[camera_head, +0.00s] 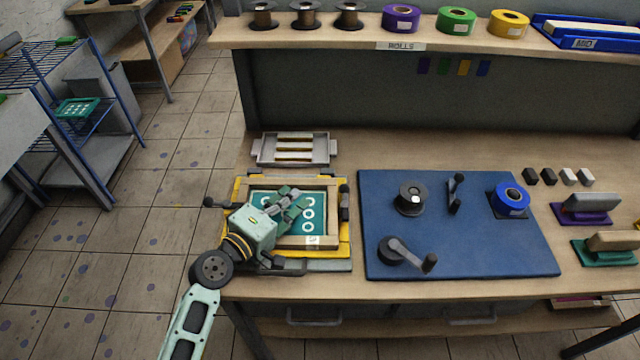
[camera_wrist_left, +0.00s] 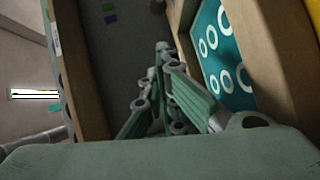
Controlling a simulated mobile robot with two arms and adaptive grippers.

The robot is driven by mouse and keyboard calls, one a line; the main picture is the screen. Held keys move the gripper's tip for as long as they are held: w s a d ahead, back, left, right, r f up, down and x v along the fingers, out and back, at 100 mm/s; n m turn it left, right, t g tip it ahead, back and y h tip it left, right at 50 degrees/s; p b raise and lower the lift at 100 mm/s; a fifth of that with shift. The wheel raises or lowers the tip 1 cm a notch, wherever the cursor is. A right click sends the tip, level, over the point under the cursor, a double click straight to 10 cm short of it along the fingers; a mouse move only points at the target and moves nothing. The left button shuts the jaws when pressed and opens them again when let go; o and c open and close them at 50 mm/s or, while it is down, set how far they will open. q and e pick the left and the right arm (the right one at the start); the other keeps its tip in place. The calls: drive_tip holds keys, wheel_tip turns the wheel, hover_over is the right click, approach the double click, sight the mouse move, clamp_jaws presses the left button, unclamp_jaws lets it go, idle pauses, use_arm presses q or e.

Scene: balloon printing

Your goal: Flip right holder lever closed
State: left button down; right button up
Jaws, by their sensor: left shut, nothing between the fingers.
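A wooden-framed screen (camera_head: 321,241) with a teal sheet and white rings sits on a yellow base (camera_head: 238,190). The frame also shows at the right of the left wrist view (camera_wrist_left: 262,52). A dark right holder (camera_head: 345,203) stands at the frame's right edge; its lever position is too small to tell. A left holder lever with a black knob (camera_head: 210,202) sticks out to the left. My left gripper (camera_head: 290,197) is shut and empty over the screen, left of the right holder and apart from it. It also shows in the left wrist view (camera_wrist_left: 163,60). My right gripper is out of view.
A grey tray (camera_head: 322,150) lies behind the screen. Bare table lies between the base and the board.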

sight(345, 201)
use_arm(q)
drive_tip(key=x, duration=0.5)
drive_tip(key=shift+r+p, duration=0.1)
drive_tip(key=shift+p, duration=0.2)
drive_tip(key=shift+w+d+f+p, duration=0.1)
drive_tip(key=shift+d+f+p, duration=0.1)
drive_tip(key=shift+d, duration=0.4)
drive_tip(key=shift+w+d+f+p, duration=0.1)
drive_tip(key=shift+d+p, duration=0.05)
drive_tip(key=shift+d, duration=0.45)
drive_tip(key=shift+d+f, duration=0.15)
drive_tip(key=shift+d, duration=0.55)
